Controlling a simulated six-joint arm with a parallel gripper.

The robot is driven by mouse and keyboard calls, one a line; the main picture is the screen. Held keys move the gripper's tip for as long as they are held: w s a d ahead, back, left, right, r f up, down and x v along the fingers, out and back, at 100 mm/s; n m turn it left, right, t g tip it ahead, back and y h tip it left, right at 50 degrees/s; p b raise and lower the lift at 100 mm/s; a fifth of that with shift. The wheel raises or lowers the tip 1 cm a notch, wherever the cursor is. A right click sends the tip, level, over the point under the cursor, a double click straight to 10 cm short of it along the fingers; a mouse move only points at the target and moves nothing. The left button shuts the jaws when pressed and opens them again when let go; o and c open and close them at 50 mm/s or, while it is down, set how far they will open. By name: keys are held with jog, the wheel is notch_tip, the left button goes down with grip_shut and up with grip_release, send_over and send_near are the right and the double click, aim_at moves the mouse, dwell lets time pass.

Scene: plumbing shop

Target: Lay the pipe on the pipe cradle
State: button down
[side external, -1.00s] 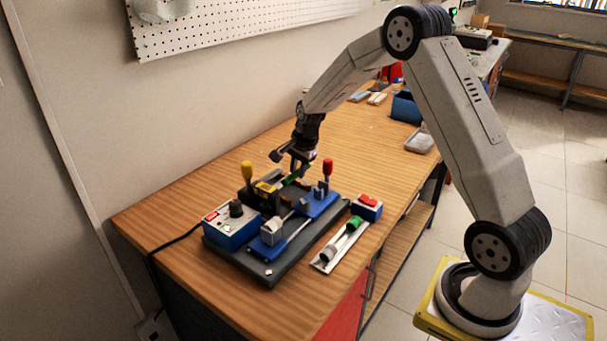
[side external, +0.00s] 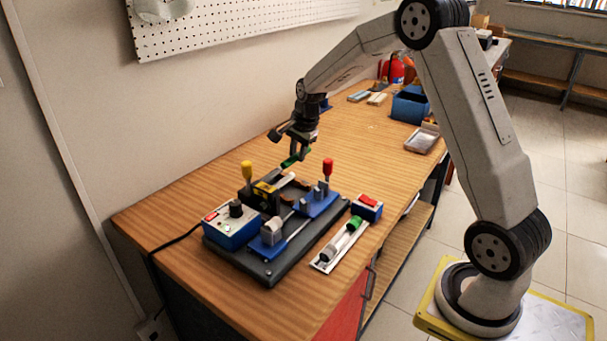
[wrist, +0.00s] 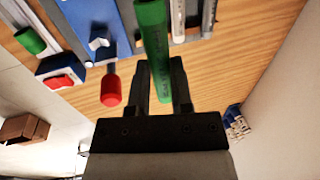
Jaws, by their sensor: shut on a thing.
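My gripper (side external: 298,155) is shut on a green pipe (side external: 289,161), held above the back end of the dark fixture base. In the wrist view the pipe (wrist: 153,40) sits between the two fingers and runs up out of the frame. A pale part shows just below its lower end in the side view; I cannot tell if it belongs to the pipe. Brown curved supports (side external: 303,188) stand on the fixture beside a black block (side external: 264,195) with a yellow label. I cannot tell for certain which part is the pipe cradle.
A yellow-handled lever (side external: 247,170) and a red-handled lever (side external: 327,168) rise from the fixture. A control box (side external: 232,226) stands at its left.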

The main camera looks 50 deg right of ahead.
jog(key=shift+r, duration=0.1)
dwell(0.6)
jog(key=shift+g, duration=0.3)
jog(key=shift+r, duration=2.35)
jog(key=shift+s+a+g, duration=0.7)
jog(key=shift+s+a, duration=0.75)
jog(key=shift+s, duration=1.75)
jog(key=shift+g, duration=0.3)
jog(key=shift+f, duration=2.5)
jog(key=shift+f, duration=0.15)
jog(key=shift+f, duration=3.1)
